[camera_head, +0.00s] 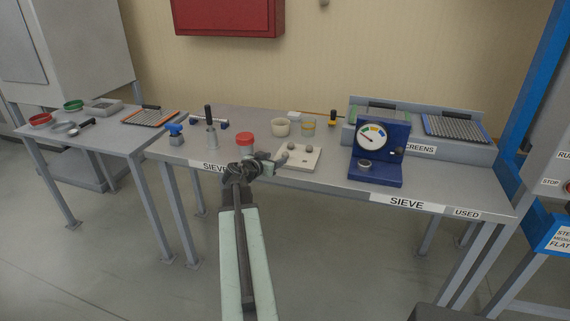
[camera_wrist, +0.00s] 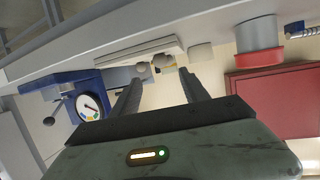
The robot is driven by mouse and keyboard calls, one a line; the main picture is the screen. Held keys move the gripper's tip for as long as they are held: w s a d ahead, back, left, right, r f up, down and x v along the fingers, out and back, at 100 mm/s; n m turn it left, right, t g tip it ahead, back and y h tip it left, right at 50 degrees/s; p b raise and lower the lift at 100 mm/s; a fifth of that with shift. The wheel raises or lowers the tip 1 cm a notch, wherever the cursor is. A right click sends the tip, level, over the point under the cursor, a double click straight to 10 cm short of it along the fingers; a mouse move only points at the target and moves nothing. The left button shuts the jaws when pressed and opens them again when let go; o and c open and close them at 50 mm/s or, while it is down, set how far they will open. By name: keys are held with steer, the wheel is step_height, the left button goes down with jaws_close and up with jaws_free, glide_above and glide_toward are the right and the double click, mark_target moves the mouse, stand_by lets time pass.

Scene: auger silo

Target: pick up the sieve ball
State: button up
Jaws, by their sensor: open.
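Two small grey-brown balls, which look like the sieve balls, sit on a pale square holder (camera_head: 298,163) on the middle table; one ball (camera_head: 291,146) is at its back left and the other ball (camera_head: 309,149) is to the right. My gripper (camera_head: 278,161) is at the holder's left edge, open and empty. In the wrist view, which is upside down, the holder (camera_wrist: 128,54) and small rounded shapes lie beyond the spread fingers of my gripper (camera_wrist: 160,78). The balls are apart from the fingers.
A cream cup (camera_head: 280,127) and a yellow-banded beaker (camera_head: 308,128) stand behind the holder. A blue dial gauge (camera_head: 380,150) stands to the right. The table's front edge is close below my gripper.

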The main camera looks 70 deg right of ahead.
mark_target(284, 155)
steer(key=b+x, duration=0.1)
steer(key=x, duration=0.1)
steer(key=b+x, duration=0.1)
steer(key=x, duration=0.5)
steer(key=shift+w+a+f+b, duration=0.15)
steer(key=shift+w+f+b, duration=0.1)
steer(key=shift+b, duration=0.15)
steer(key=shift+s+a, duration=0.1)
jaws_close()
